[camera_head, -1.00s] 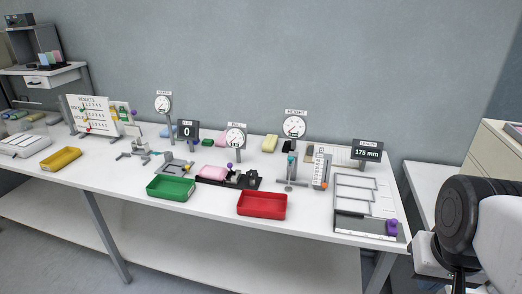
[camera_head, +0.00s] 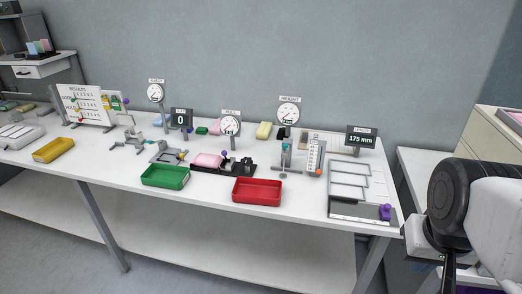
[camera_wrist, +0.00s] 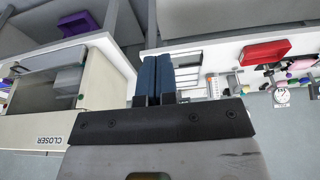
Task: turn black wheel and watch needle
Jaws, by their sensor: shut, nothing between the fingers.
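Three round white dials with needles stand on the bench: one at the left (camera_head: 155,93), one in the middle (camera_head: 230,125) and one at the right (camera_head: 288,113). The needle readings are too small to tell. Small black parts (camera_head: 247,164) sit at the right end of a black base holding a pink block (camera_head: 207,160); I cannot tell whether one is the black wheel. My gripper (camera_wrist: 152,82) shows in the wrist view with its two dark blue fingers together and empty, well away from the dials. One dial also shows there (camera_wrist: 281,96).
A green tray (camera_head: 165,185) and a red tray (camera_head: 257,203) line the bench's front edge, with a yellow tray (camera_head: 54,150) at the left. A display reading 175 mm (camera_head: 361,139) stands at the right. A cream unit marked CLOSER (camera_wrist: 45,125) is in the wrist view.

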